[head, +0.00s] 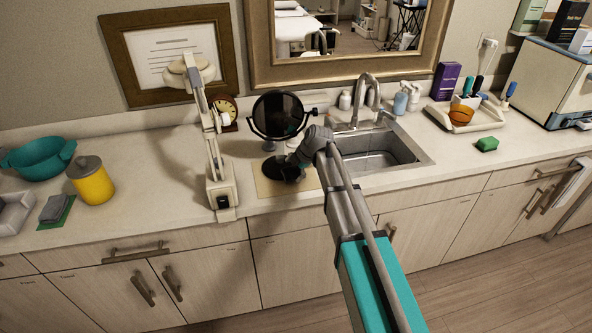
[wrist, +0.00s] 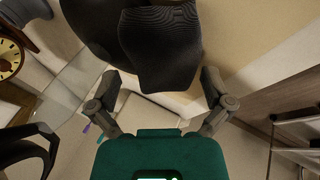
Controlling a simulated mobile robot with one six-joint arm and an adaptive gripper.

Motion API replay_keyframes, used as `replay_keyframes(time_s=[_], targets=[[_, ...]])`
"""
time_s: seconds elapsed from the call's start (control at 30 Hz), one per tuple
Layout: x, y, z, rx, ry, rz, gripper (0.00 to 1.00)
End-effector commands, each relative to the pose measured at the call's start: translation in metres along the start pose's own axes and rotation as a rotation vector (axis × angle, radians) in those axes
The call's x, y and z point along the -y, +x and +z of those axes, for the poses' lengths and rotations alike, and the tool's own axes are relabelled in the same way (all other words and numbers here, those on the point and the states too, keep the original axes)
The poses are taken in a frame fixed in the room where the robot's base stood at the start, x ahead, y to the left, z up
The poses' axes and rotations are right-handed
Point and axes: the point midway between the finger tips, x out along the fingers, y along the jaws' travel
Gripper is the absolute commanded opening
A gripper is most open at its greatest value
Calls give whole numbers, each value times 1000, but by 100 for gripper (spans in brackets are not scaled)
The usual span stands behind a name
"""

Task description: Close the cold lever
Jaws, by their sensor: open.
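The chrome faucet (head: 368,90) stands behind the sink (head: 372,158), its gooseneck spout arched over the basin. Its levers are too small in the head view for me to tell the cold one or its position. My gripper (head: 285,172) hangs low over the counter to the left of the sink, apart from the faucet and in front of the round mirror (head: 279,116). In the wrist view my gripper (wrist: 160,75) has its two fingers spread wide. A dark ribbed shape (wrist: 160,50) lies beyond them; I cannot tell what it is. The faucet is not recognisable in that view.
A white lamp-like device (head: 212,150) and a small clock (head: 223,108) stand left of the mirror. Bottles (head: 400,103) stand behind the sink's right side. The counter right of the sink has free room.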

Motion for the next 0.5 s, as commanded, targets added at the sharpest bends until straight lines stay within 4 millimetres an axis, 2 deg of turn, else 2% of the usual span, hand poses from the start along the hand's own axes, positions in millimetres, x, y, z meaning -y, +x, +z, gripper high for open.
replay_keyframes(time_s=[0.27, 0.5], targets=[[-2, -8, -1, 0, 1, 0, 100], [-2, -27, -1, 0, 1, 0, 100]])
